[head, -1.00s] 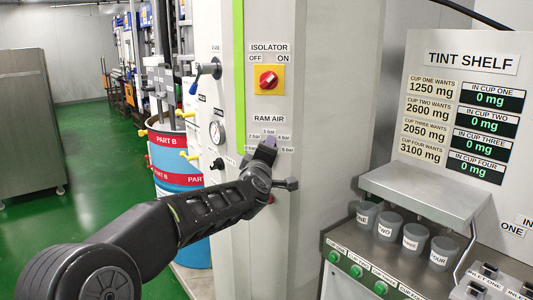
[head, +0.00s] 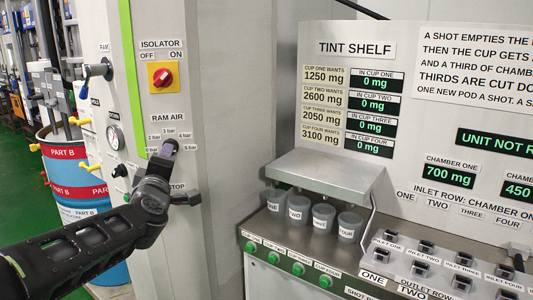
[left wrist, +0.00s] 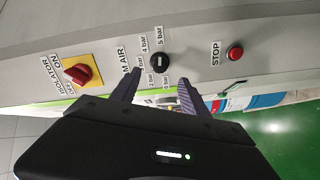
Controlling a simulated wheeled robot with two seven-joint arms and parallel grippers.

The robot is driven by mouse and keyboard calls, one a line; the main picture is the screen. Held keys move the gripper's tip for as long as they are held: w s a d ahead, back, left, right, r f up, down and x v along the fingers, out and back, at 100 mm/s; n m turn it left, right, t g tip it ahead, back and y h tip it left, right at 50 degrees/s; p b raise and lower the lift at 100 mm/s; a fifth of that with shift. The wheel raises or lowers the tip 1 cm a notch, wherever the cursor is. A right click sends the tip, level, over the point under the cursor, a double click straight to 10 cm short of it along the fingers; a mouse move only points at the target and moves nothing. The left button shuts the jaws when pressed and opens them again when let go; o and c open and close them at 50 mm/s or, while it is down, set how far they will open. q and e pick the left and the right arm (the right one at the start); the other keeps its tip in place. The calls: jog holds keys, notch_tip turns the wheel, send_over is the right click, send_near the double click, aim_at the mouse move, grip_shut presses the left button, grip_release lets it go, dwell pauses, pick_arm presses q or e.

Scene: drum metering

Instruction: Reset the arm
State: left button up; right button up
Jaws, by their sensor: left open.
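My left gripper (head: 168,148) is in front of the grey cabinet's RAM AIR panel, just below its bar labels. In the left wrist view my left gripper (left wrist: 158,92) is open, its two dark fingers apart with nothing between them. The black RAM AIR knob (left wrist: 160,63) shows just beyond the fingertips, apart from them as far as I can see. In the head view the gripper hides this knob. The red isolator switch (head: 162,77) on its yellow plate is above the gripper; it also shows in the wrist view (left wrist: 78,73). My right gripper is not in view.
A red STOP button (left wrist: 235,53) is beside the knob in the wrist view. A gauge (head: 114,137) and a blue-handled lever (head: 97,70) are on the cabinet's left face. The tint shelf's cups (head: 298,207) stand at right. A Part B drum (head: 75,165) stands at left.

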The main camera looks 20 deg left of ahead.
pick_arm(q)
jog(key=w+d+f+m+g+h, duration=0.1)
jog(key=d+f+m+h, duration=0.2)
jog(key=f, duration=0.4)
jog(key=w+d+f+m+h, duration=0.1)
jog(key=w+d+f+m, duration=0.15)
jog(key=d+f, duration=0.35)
jog(key=d+f+m+g+h, duration=0.1)
jog(key=d+f+m+h, duration=0.15)
jog(key=f, duration=0.55)
jog(key=s+d+f+m+g+h+p, duration=0.1)
jog(key=s+d+f+m+g, duration=0.1)
jog(key=d+f, duration=0.5)
jog(key=s+d+f+m+g+h+p, duration=0.1)
jog(key=s+d+f+m+g+h, duration=0.15)
jog(key=f, duration=0.85)
jog(key=s+d+f+m+g+h, duration=0.1)
jog(key=s+d+f+g, duration=0.2)
jog(key=s, duration=0.6)
jog(key=s+d+f+m+g+p, duration=0.1)
jog(key=s+d+f+m+g, duration=0.1)
jog(key=s+d+f, duration=0.6)
jog(key=s+d+f+m+g+h+p, duration=0.1)
jog(key=s+d+f+m+g, duration=0.1)
jog(key=s+d+f, duration=0.4)
jog(key=s+f+g, duration=0.1)
jog(key=s+f, duration=0.2)
jog(key=s, duration=0.2)
jog(key=shift+s+g+h, duration=0.3)
jog(key=shift+g, duration=0.05)
